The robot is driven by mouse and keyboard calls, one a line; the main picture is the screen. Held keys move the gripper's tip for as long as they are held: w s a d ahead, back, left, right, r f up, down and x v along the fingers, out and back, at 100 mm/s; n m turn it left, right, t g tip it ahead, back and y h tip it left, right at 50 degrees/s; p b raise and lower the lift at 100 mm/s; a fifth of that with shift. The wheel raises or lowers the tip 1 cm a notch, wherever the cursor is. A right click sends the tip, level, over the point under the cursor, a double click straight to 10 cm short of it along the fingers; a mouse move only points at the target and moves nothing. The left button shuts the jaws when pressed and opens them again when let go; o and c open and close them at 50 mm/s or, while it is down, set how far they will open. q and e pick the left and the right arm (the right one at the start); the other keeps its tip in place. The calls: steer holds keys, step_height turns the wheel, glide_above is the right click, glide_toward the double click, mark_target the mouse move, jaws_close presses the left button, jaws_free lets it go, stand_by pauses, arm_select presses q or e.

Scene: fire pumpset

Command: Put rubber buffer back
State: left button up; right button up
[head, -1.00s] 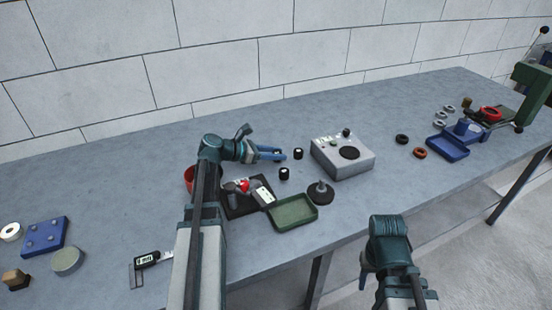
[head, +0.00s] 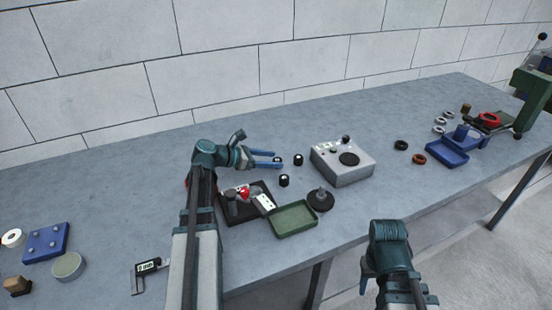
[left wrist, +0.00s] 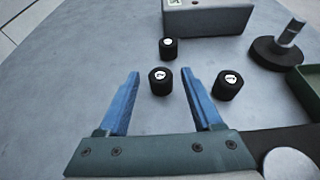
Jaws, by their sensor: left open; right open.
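One (head: 278,161) is at my left gripper's tips; in the left wrist view this buffer (left wrist: 160,82) appears between the two blue fingers, with gaps on both sides. A second (head: 298,160) stands just beyond, and a third (head: 284,181) is nearer the bench front, outside the right-hand finger in the left wrist view (left wrist: 228,85). My left gripper (head: 270,158) is open and holds nothing. My right gripper (head: 366,284) is open, low in front of the bench, and appears empty.
A grey box with a black disc (head: 344,164) stands right of the buffers. A black stand with a post (head: 320,199), a green tray (head: 294,219) and a dark tray with parts (head: 232,214) lie nearer the front. Blue trays and rings are farther off.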

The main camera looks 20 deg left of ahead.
arm_select(q)
steer(key=p+v, duration=0.3)
steer(key=v, duration=0.6)
steer(key=shift+r, duration=0.2)
steer(key=shift+s+a, duration=0.25)
steer(key=shift+s, duration=0.1)
